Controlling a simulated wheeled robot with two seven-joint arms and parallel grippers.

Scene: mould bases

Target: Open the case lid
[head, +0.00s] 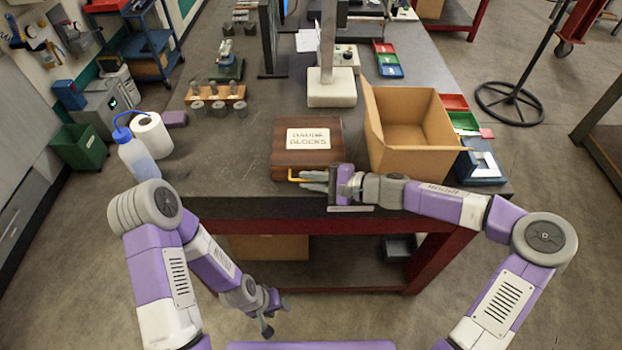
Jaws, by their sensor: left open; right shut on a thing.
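The case is a dark brown wooden box (284,158) with a white label reading roughly "gauge blocks". It sits near the table's front edge and its lid looks closed. My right gripper (312,181) is at the case's front edge, fingers pointing left, shut on the yellow handle; the fingers partly hide the case front. My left gripper (268,322) hangs low in front of the table, below the tabletop, open and empty, well apart from the case.
An open cardboard box (428,156) stands right of the case, close to my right arm. A white post base (331,95) stands behind the case. A wash bottle (137,158) and paper roll (151,135) stand at the left. The tabletop (222,175) left of the case is clear.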

